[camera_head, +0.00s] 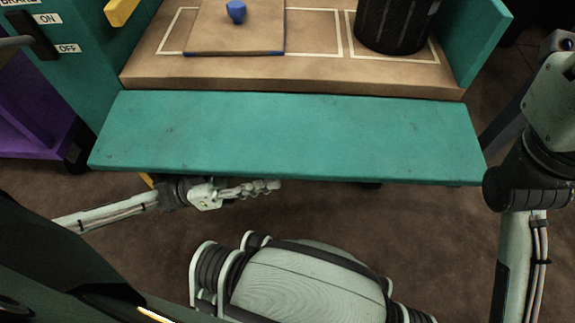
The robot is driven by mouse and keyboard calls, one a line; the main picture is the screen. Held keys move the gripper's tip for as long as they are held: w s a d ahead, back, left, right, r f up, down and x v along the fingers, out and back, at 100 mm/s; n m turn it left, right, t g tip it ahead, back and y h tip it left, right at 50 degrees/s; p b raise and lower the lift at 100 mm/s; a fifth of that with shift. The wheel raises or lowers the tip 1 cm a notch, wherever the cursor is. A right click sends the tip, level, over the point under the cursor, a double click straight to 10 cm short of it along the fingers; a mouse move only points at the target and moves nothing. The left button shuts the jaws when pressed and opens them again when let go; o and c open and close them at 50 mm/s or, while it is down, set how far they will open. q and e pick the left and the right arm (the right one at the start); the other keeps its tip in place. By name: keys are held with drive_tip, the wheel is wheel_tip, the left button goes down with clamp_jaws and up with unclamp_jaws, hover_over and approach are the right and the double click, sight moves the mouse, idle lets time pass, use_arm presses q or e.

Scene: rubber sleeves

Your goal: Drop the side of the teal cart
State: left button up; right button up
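The teal side panel (290,135) of the cart lies outward and below the front edge of the brown cart bed (330,78), whose edge is exposed. I cannot tell its exact tilt. My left gripper (272,187) is just below the panel's near edge, left of its middle, with its fingers pointing right. The fingers look close together, but their gap is unclear. I cannot tell whether they touch the panel. My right arm stands at the right edge of the view, and its gripper is not in view.
A brake lever (38,38) with ON and OFF labels is at upper left. A purple cart (35,125) stands left. Brown floor lies below the panel.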

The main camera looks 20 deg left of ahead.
sight(285, 169)
use_arm(q)
drive_tip(key=shift+x, duration=2)
clamp_jaws()
